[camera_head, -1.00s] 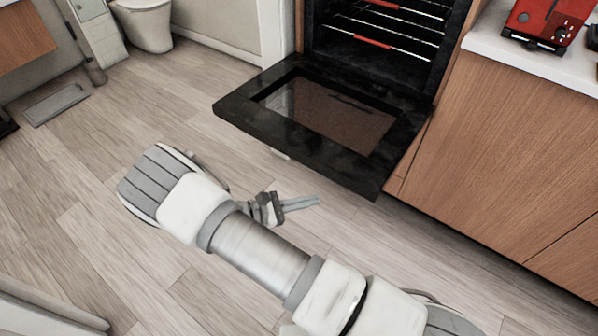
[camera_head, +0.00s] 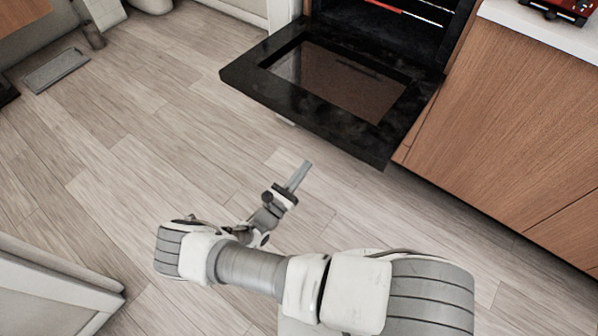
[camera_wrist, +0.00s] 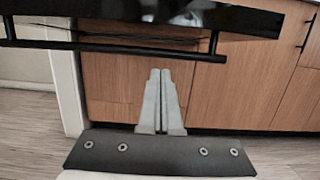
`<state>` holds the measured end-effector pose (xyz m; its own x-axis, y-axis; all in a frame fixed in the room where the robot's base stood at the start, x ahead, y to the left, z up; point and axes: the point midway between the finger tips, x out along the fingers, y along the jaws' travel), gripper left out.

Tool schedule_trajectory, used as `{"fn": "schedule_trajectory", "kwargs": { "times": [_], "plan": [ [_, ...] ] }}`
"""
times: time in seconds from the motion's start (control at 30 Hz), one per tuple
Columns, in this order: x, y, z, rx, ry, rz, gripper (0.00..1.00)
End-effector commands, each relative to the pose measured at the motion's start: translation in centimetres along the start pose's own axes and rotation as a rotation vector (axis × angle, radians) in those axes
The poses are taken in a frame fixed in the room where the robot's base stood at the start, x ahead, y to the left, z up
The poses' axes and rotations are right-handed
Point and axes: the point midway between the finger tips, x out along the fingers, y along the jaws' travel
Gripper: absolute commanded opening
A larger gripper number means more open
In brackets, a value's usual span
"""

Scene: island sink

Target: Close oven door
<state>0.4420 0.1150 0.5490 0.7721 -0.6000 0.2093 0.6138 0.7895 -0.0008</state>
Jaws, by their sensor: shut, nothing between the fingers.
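The black oven door (camera_head: 330,94) hangs open, lying about flat in front of the oven cavity (camera_head: 395,35) in the head view. Its glass window faces up. In the wrist view the door (camera_wrist: 200,12) crosses the top of the picture, with its dark bar handle (camera_wrist: 110,47) below it. My gripper (camera_head: 305,166) is shut and empty. In the head view it appears in front of the door's front edge, apart from it. In the wrist view the fingertips (camera_wrist: 161,72) show below the handle, with nothing between them.
Wooden cabinets (camera_head: 515,140) with a white countertop (camera_head: 545,35) stand right of the oven. A red appliance (camera_head: 560,8) sits on the counter. A grey floor plate (camera_head: 57,70) lies at the far left. A white edge (camera_head: 50,285) stands at lower left. The wooden floor before the door is clear.

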Motion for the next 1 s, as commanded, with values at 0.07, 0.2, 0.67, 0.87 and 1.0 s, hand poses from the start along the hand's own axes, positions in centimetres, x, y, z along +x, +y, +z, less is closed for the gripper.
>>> {"fn": "schedule_trajectory", "kwargs": {
  "times": [0.07,0.2,0.67,0.87,1.0],
  "plan": [
    [1.9,-0.1,-0.1,-0.001,-0.002,-0.004,0.00],
    [4.9,-0.1,-0.1,0.000,-0.002,-0.004,0.00],
    [6.6,0.0,3.9,-0.001,0.002,-0.003,0.00],
    [6.6,-0.1,3.9,-0.001,0.002,-0.003,0.00],
    [6.6,-0.1,4.0,-0.001,0.002,-0.003,0.00]
  ]
}}
